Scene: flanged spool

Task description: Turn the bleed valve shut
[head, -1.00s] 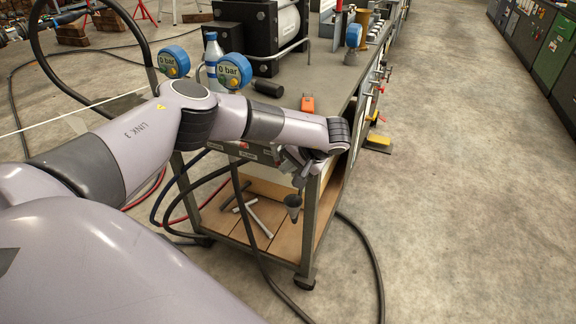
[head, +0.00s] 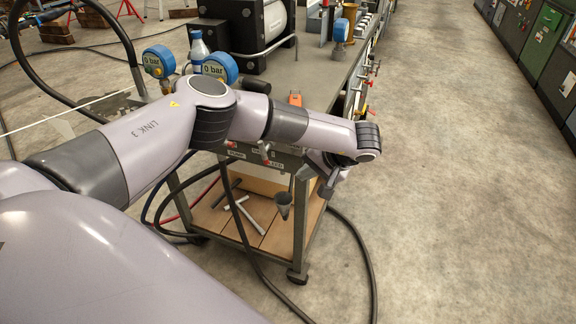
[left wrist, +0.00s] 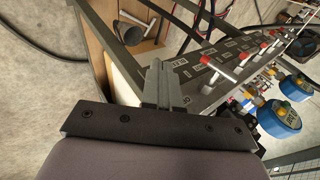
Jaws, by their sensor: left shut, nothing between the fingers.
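Valves with red-tipped handles stand on the labelled front panel (head: 287,160) of the cart. One red-tipped valve handle (head: 265,148) shows in the head view below my forearm. In the left wrist view several such handles line the panel, the nearest being a T-shaped handle (left wrist: 219,69); I cannot read which is the bleed valve. My left gripper (head: 327,192) is at the cart's front right corner, partly hidden by my wrist. In the left wrist view its fingers (left wrist: 160,68) are shut and empty, left of the nearest handle and apart from it. My right gripper is out of view.
Hoses run over the floor. The floor to the right is clear.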

